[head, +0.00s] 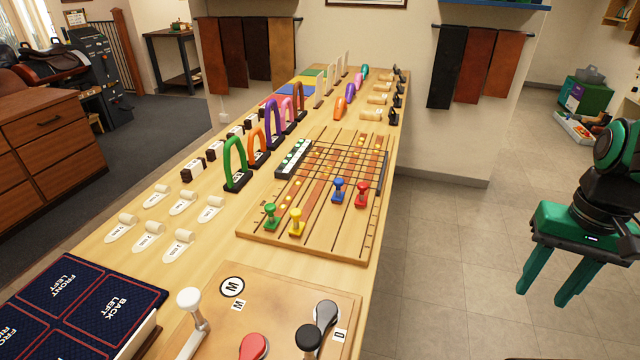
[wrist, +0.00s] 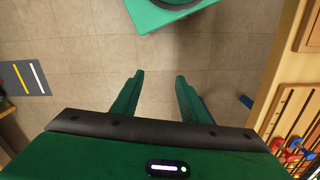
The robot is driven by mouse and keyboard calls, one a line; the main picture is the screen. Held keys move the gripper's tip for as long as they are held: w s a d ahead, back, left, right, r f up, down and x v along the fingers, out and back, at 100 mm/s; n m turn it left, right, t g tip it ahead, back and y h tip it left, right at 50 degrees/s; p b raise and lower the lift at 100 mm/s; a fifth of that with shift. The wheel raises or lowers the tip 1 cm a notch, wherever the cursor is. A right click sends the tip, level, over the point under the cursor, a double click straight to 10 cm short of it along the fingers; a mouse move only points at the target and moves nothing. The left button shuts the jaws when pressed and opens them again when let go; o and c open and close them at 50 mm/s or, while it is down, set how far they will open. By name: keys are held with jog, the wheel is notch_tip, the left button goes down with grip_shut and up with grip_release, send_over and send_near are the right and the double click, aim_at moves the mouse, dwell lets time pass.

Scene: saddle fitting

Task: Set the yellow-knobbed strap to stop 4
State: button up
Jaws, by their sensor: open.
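The yellow-knobbed strap's knob (head: 296,222) stands at the near end of a wooden slotted board (head: 330,250) on the long table, in the head view. A green knob (head: 270,213) stands just left of it. A blue knob (head: 338,188) and a red knob (head: 362,192) stand farther along the board. Stop numbers are too small to read. My gripper (head: 568,285) is open and empty, off to the right over the floor, well apart from the board. In the wrist view my gripper (wrist: 157,95) points at the floor, with colored knobs at the right edge.
Colored arches (head: 236,165) stand left of the board. A lever panel (head: 270,310) and a dark blue labelled mat (head: 75,300) lie nearer. Small scoops (head: 180,245) lie on the left. The floor (head: 450,270) between table and gripper is clear.

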jog(key=w+a+r+n+t+h, duration=0.1)
jog(key=w+a+r+n, duration=0.3)
jog(key=w, duration=0.5)
jog(key=n+t+y, duration=0.3)
jog(key=n, duration=0.4)
send_near(296, 212)
jog(key=x, duration=0.8)
jog(key=shift+c, duration=0.5)
